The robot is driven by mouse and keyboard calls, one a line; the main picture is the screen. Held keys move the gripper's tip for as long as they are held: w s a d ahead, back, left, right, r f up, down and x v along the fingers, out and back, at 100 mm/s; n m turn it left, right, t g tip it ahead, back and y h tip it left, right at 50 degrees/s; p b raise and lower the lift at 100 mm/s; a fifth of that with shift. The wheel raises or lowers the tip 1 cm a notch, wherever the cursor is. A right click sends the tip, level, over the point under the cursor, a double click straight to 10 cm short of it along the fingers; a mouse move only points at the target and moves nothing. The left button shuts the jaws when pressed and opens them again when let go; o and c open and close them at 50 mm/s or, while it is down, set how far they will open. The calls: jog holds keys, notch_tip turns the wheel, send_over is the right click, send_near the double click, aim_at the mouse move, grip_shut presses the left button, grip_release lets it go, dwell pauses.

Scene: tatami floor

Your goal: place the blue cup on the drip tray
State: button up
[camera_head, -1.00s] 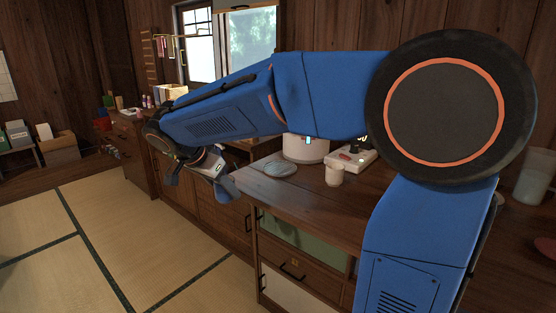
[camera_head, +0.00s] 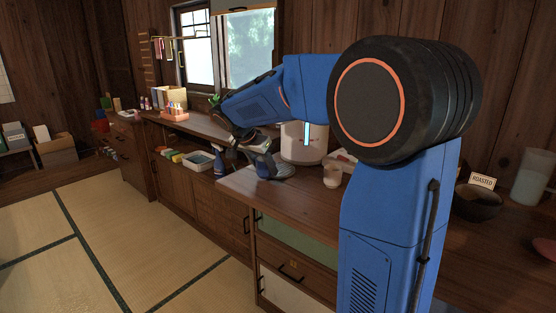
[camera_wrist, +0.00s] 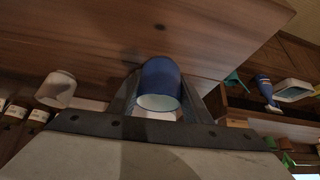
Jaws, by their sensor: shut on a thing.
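The blue cup (camera_wrist: 161,82) is held between the two fingers of my gripper (camera_wrist: 160,98) in the wrist view, with its pale open rim toward the camera. In the head view my gripper (camera_head: 262,160) is over the left end of the counter, beside a grey round ribbed plate that looks like the drip tray (camera_head: 286,172). The gripper partly hides that tray. I cannot clearly separate the cup from the fingers there, nor tell its height above the counter.
A white cylindrical machine (camera_head: 303,143) with a lit blue strip stands behind the tray. A pale cup (camera_head: 332,176) stands to the right, also in the wrist view (camera_wrist: 56,89). A blue spray bottle (camera_head: 219,162) and a bin (camera_head: 198,160) are left. Dark bowl (camera_head: 477,202) at right.

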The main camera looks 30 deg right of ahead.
jog(key=w+d, duration=0.1)
jog(key=d, duration=0.1)
jog(key=w+d, duration=0.1)
jog(key=d, duration=0.2)
jog(key=w+d, duration=0.1)
jog(key=d, duration=0.1)
jog(key=shift+w+d, duration=0.2)
jog(key=shift+w, duration=0.05)
jog(key=shift+a, duration=0.1)
jog(key=shift+f, duration=0.15)
jog(key=o, duration=1.1)
jog(key=v, duration=1.2)
